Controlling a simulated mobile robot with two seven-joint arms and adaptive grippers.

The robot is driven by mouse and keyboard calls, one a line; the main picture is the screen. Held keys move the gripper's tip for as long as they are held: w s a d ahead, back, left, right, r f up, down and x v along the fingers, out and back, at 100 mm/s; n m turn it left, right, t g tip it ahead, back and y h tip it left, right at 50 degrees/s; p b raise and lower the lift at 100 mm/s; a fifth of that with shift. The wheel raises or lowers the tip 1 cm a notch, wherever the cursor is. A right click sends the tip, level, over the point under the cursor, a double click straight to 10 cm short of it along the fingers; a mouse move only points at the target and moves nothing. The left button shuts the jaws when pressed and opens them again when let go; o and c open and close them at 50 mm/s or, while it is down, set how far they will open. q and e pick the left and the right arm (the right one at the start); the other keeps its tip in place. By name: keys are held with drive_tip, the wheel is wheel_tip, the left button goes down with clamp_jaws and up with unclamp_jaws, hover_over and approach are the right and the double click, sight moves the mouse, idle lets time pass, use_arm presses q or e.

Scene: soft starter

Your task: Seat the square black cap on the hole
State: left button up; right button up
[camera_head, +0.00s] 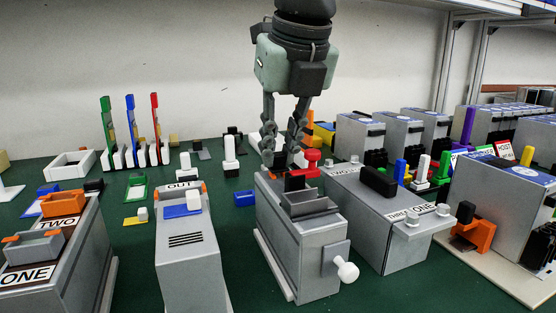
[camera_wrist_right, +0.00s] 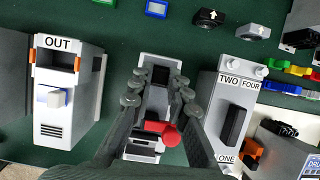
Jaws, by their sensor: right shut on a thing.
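My right gripper (camera_head: 283,160) is above the middle grey box (camera_head: 300,245), pointing down. Its fingers are apart, shut on a small dark piece that looks like the square black cap (camera_wrist_right: 160,76); the fingers partly hide it in the head view. In the wrist view, the right gripper (camera_wrist_right: 160,82) has its fingertips on either side of this cap, over the far part of the box top. I cannot tell whether the cap touches the box. The hole is not clearly visible. My left gripper is not in view.
A red knob (camera_head: 311,156) is close beside the right fingers. The OUT box (camera_head: 187,245) stands left of the middle box, and a grey box with a black handle (camera_head: 379,181) stands right. Several upright coloured pieces are at the back left.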

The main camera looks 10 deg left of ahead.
sight(279, 154)
drive_tip(key=shift+f, duration=0.3)
drive_tip(key=o, duration=0.8)
drive_tip(key=shift+o, duration=0.7)
drive_tip(key=o, duration=0.5)
drive_tip(key=shift+c, duration=0.2)
drive_tip(key=shift+r, duration=0.15)
drive_tip(key=shift+r+p, duration=1.8)
drive_tip(key=shift+r, duration=1.65)
